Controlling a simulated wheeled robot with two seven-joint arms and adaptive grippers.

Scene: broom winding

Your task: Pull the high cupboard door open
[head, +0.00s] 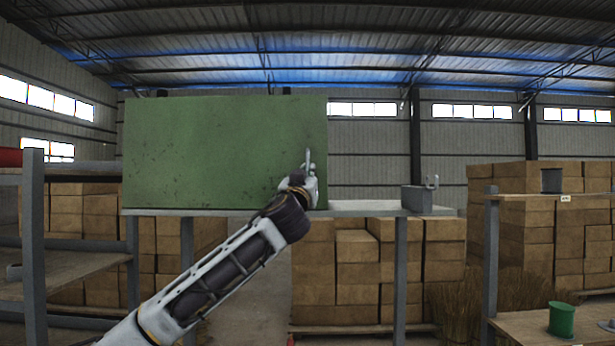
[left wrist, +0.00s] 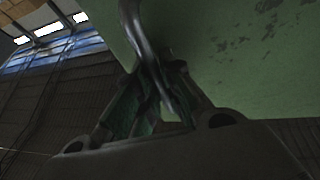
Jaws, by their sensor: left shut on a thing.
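The high cupboard is a green box with a flat green door (head: 215,150) facing me, standing on a grey shelf (head: 365,208). A light vertical handle (head: 308,158) sits near the door's right edge. My left gripper (head: 306,174) is at the lower part of this handle, shut on it. In the left wrist view the fingers (left wrist: 158,95) close around the curved metal handle (left wrist: 146,45), with the green door (left wrist: 235,60) behind at the upper right. Whether the door stands ajar, I cannot tell. My right gripper is in neither view.
A small grey box with a hook (head: 417,197) stands at the shelf's right end. A rack (head: 34,235) stands at the left. Stacked cartons (head: 360,262) fill the back. A green spool (head: 561,319) sits on a low bench at the lower right.

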